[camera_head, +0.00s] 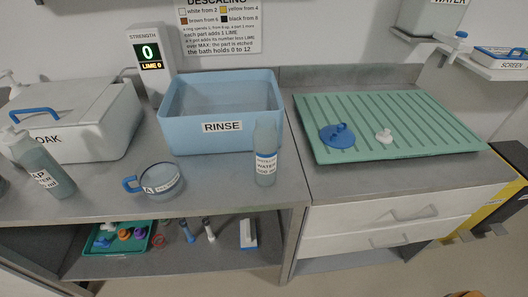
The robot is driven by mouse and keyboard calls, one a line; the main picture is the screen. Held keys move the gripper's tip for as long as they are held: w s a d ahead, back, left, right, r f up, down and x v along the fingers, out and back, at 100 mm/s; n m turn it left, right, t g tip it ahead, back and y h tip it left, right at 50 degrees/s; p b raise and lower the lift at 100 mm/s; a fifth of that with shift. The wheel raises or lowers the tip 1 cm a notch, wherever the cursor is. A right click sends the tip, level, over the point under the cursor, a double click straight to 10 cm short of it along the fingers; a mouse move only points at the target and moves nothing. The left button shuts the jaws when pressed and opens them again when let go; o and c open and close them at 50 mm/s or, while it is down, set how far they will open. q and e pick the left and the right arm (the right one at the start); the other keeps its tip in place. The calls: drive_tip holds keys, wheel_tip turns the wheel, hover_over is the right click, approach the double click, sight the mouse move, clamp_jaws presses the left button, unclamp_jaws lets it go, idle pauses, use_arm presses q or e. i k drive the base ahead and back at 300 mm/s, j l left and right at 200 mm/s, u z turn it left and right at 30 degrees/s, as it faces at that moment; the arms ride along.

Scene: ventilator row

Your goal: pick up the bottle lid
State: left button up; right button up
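A blue "RINSE" tub (222,127) stands left of the mat. A shelf (495,68) is at upper right. The mat's right part is clear.

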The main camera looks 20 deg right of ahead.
sight(384, 137)
drive_tip(key=z, duration=1.6)
drive_tip(key=i+l+u, duration=0.25)
drive_tip(key=l, duration=0.45)
drive_tip(key=i+l+u, duration=0.3)
drive_tip(key=l, duration=0.45)
drive_tip(key=l+u, duration=0.25)
drive_tip(key=l, duration=0.5)
drive_tip(key=l+u, duration=0.3)
drive_tip(key=l, duration=0.5)
drive_tip(key=i, duration=0.05)
